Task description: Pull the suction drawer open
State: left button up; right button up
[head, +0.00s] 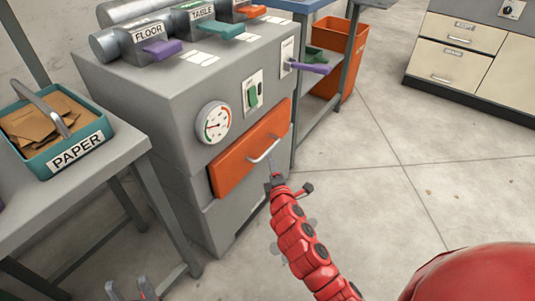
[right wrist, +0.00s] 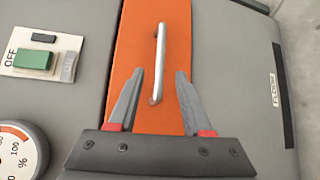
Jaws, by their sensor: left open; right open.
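The suction drawer is an orange front (head: 235,160) low on the grey machine, with a silver bar handle (head: 264,150). It looks shut, its front close to the machine's face. In the right wrist view the orange front (right wrist: 175,50) fills the middle and the handle (right wrist: 158,60) stands just ahead of the fingers. My right gripper (right wrist: 158,95) is open, its two fingers apart on either side of the handle's near end; I cannot tell whether they touch it. In the head view it is small, just below the handle. My left gripper (head: 135,290) is open and empty at the bottom edge.
A round gauge (head: 213,122) and a green switch (head: 252,97) sit above the drawer. Levers labelled FLOOR (head: 160,47) and TABLE (head: 225,31) are on top. A teal PAPER basket (head: 60,130) stands on the left table.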

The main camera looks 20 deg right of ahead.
aim_at(268, 149)
jog(key=w, duration=0.2)
jog(key=w+f+b, duration=0.1)
jog(key=w, duration=0.2)
jog(key=w+d+b, duration=0.1)
jog(key=w, duration=0.2)
jog(key=shift+f, duration=0.2)
jog(key=shift+w+d, duration=0.1)
jog(key=shift+w, duration=0.2)
grip_shut()
dwell(0.8)
